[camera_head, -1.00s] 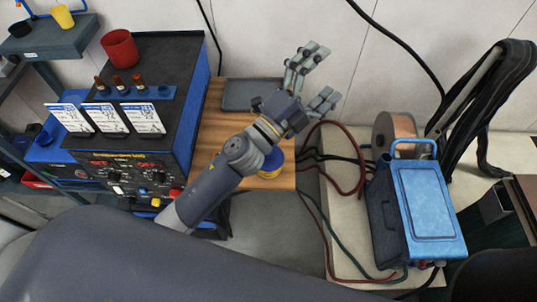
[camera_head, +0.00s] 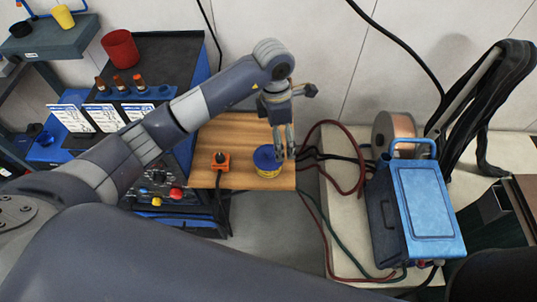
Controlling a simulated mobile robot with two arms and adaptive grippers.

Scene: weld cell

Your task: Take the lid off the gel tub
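The gel tub (camera_head: 270,174) is a small yellow tub at the front right of the wooden table. Its blue lid (camera_head: 266,158) is on top of it. My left gripper (camera_head: 286,152) points down with its fingertips at the right edge of the lid. The fingers overlap in this view, so I cannot tell how far apart they are or whether they touch the lid. My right gripper is not in view.
An orange block with a dark knob (camera_head: 220,160) sits left of the tub on the wooden table (camera_head: 240,135). Red and black cables (camera_head: 340,140) run close on the right, near a blue machine (camera_head: 420,205). A dark cabinet with a red cup (camera_head: 120,48) stands left.

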